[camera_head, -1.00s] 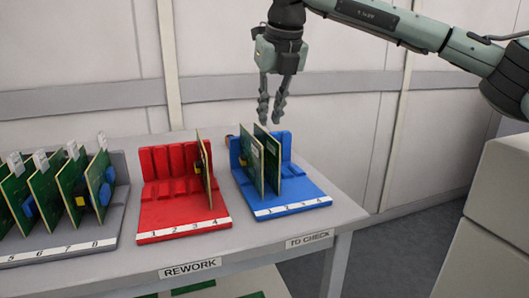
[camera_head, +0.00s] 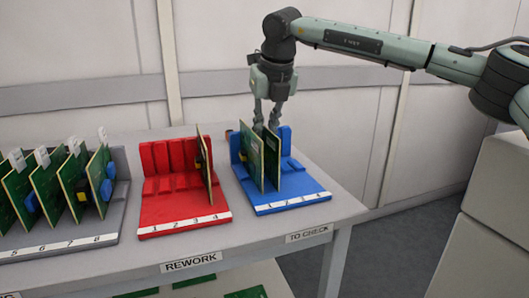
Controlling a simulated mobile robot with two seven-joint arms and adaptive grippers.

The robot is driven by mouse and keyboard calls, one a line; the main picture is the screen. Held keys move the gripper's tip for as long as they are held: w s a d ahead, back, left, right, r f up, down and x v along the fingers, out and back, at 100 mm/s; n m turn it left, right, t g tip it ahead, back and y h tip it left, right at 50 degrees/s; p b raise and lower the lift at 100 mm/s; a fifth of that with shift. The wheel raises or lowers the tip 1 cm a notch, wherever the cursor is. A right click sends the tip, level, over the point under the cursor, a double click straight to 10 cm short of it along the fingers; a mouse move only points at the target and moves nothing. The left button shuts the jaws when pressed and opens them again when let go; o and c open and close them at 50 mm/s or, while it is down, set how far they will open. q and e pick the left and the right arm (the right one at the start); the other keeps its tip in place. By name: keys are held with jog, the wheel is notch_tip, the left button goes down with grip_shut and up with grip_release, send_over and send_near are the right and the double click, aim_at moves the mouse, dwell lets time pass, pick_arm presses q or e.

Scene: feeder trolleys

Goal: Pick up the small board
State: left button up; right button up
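Two green boards stand upright in the blue rack marked TO CHECK (camera_head: 310,191): a left board (camera_head: 250,158) and a right board (camera_head: 272,160), close together. One board (camera_head: 205,165) stands edge-on in the right part of the red rack (camera_head: 180,222). I cannot tell for certain which is the small board. My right gripper (camera_head: 266,124) points down at the blue rack, its two fingers apart at the top of the right board. The tips are partly hidden by the boards, and I see no clear contact. My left gripper is not in view.
A grey rack (camera_head: 92,240) with several upright boards stands at the left of the table. The red rack's left slots are empty. More boards lie on a shelf below. A pale wall is close behind the table.

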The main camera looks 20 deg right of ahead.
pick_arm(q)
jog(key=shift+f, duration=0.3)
pick_arm(e)
jog(key=shift+f, duration=0.25)
grip_shut()
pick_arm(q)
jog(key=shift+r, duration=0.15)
pick_arm(e)
jog(key=shift+r, duration=0.2)
jog(key=shift+r, duration=0.2)
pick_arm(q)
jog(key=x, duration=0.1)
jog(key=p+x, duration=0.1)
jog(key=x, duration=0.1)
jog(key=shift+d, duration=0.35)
pick_arm(e)
notch_tip(320, 180, up, 18)
